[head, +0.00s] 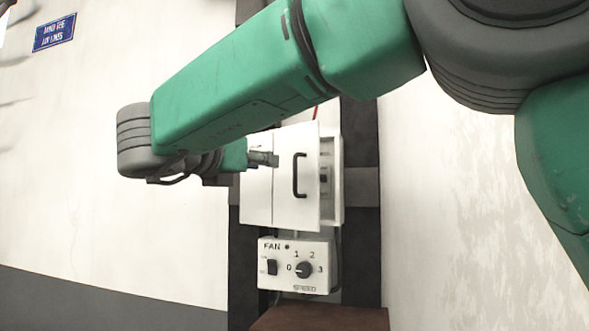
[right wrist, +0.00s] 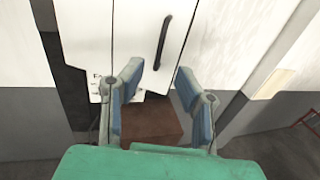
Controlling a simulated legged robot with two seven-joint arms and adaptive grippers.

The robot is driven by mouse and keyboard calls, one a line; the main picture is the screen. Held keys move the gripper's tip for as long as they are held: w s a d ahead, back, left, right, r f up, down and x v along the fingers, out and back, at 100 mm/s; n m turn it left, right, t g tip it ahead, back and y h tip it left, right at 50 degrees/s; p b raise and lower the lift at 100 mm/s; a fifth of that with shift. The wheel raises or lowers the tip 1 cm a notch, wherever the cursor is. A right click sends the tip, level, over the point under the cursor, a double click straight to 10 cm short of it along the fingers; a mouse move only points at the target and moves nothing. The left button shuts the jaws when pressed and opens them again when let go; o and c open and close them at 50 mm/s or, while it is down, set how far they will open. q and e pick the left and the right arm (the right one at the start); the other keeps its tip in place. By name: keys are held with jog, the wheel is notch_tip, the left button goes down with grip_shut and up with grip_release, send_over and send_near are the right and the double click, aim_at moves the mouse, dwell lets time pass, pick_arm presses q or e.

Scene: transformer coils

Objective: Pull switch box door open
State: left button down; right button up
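The white switch box (head: 331,150) is mounted on dark wall rails. Its door (head: 285,205) stands ajar, with a gap along the right edge showing part of the inside. The black door handle (head: 299,175) is upright on the door and also shows in the right wrist view (right wrist: 164,42). My right gripper (head: 264,158) is just left of the handle in the head view. In the right wrist view my right gripper (right wrist: 158,75) is open and empty, with the handle beyond its fingertips, apart from them. My left gripper is not in view.
A fan control box (head: 294,265) with a knob and a switch is below the switch box. A brown block-like surface (head: 320,318) lies beneath it. A blue sign (head: 54,33) is on the wall at upper left. My right arm covers the upper middle of the head view.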

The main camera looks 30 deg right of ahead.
jog(key=shift+d, duration=0.3)
